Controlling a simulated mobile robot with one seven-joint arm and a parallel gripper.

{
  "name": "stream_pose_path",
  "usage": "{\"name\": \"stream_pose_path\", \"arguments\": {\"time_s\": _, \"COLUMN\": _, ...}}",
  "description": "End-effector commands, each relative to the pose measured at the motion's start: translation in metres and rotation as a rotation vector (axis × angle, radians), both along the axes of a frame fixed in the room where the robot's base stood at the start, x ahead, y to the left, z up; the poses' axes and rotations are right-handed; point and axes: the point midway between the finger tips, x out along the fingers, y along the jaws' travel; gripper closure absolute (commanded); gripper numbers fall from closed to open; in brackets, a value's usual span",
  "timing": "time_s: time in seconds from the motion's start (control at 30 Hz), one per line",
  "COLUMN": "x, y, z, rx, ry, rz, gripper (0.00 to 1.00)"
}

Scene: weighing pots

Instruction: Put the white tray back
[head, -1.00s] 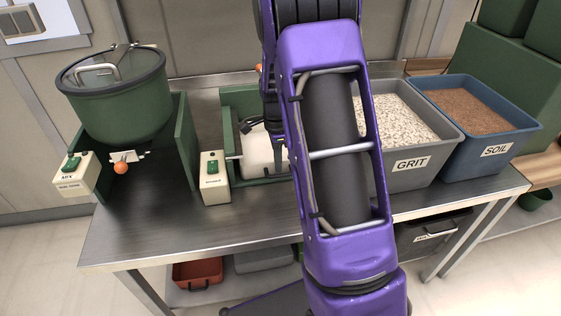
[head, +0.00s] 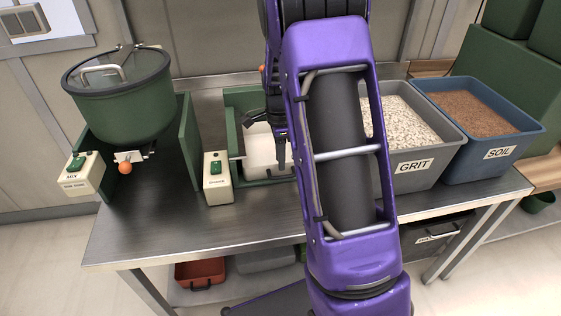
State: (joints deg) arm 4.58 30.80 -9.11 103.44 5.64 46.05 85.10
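The white tray (head: 261,156) sits inside a green open-fronted stand (head: 236,104) left of centre on the steel table. My arm hides its right part. My gripper (head: 281,150) is in front of or over the tray, and a dark finger shows against the white. I cannot tell whether it touches the tray. The rest of the gripper is hidden or too small to read, so its opening is unclear.
A cream switch box (head: 217,182) stands just left of the stand. A green lidded drum (head: 125,105) is at the far left. The grit bin (head: 416,182) and soil bin (head: 495,168) fill the right. The table's front left (head: 150,235) is bare.

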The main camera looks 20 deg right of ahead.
Motion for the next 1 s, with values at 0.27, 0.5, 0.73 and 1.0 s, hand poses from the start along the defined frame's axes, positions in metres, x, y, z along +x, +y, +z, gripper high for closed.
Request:
{"name": "stream_pose_path", "arguments": {"time_s": 0.27, "x": 0.001, "y": 0.001, "z": 0.064, "rx": -0.001, "ry": -0.005, "rz": 0.001, "gripper": 0.67}}
{"name": "stream_pose_path", "arguments": {"time_s": 0.5, "x": 0.0, "y": 0.001, "z": 0.095, "rx": 0.0, "ry": -0.002, "rz": 0.0, "gripper": 0.67}}
{"name": "stream_pose_path", "arguments": {"time_s": 0.73, "x": 0.0, "y": 0.001, "z": 0.099, "rx": 0.0, "ry": -0.001, "rz": -0.001, "gripper": 0.67}}
{"name": "stream_pose_path", "arguments": {"time_s": 1.0, "x": 0.0, "y": 0.001, "z": 0.099, "rx": 0.0, "ry": 0.0, "rz": -0.001, "gripper": 0.67}}
